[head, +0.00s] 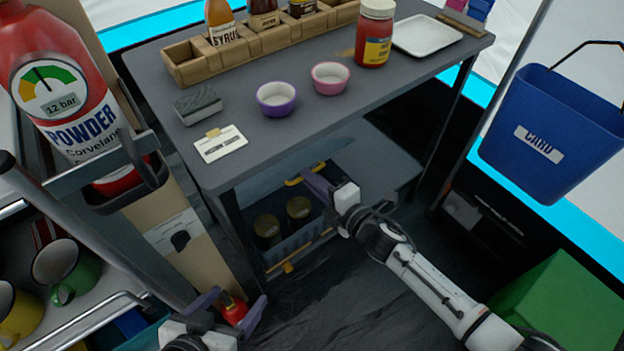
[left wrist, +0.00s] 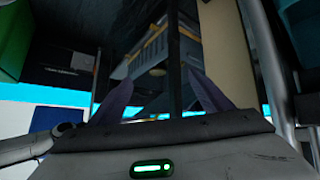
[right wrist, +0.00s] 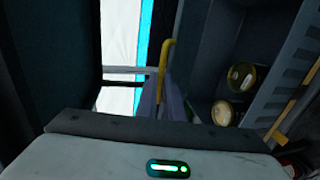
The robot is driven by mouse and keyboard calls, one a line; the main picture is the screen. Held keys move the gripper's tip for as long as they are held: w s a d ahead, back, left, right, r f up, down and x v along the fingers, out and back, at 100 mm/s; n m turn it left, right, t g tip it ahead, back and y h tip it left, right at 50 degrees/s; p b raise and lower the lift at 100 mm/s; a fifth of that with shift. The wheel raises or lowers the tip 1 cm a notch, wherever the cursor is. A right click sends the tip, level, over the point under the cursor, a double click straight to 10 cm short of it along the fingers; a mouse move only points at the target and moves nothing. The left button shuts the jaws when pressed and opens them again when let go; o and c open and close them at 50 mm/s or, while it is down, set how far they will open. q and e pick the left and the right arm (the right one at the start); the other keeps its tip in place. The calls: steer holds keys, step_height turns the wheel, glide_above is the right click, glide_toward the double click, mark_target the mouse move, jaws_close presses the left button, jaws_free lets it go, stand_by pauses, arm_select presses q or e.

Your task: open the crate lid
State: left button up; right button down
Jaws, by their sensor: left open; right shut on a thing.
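The grey-blue crate (head: 297,243) stands on the low level under the table, with two dark round jars (head: 283,218) visible inside. Its lid (head: 262,182) is raised and tilted at the back, so the inside shows from the front. My right gripper (head: 318,184) is shut on the lid's yellow handle (head: 293,181). The handle (right wrist: 166,58) also shows between the fingers in the right wrist view, with the crate's open inside beside it. My left gripper (head: 232,303) is open and empty, low in front of the table's left leg and apart from the crate.
The grey table (head: 340,112) overhangs the crate, and its legs stand at either side. Bowls, a jar and a bottle rack (head: 200,62) stand on top. A red extinguisher (head: 60,90) and mugs (head: 60,265) are at left. A blue bucket (head: 550,125) hangs at right.

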steer(key=c, duration=1.9)
jaws_free()
arm_select(q)
steer(key=shift+s+a+r+p, duration=0.1)
steer(key=shift+a+r+p, duration=0.2)
steer(key=shift+p, duration=0.9)
arm_select(e)
steer(key=v, duration=1)
steer(key=shift+s, duration=0.15)
arm_select(q)
steer(key=shift+d, duration=0.1)
arm_select(e)
steer(key=shift+d, duration=0.1)
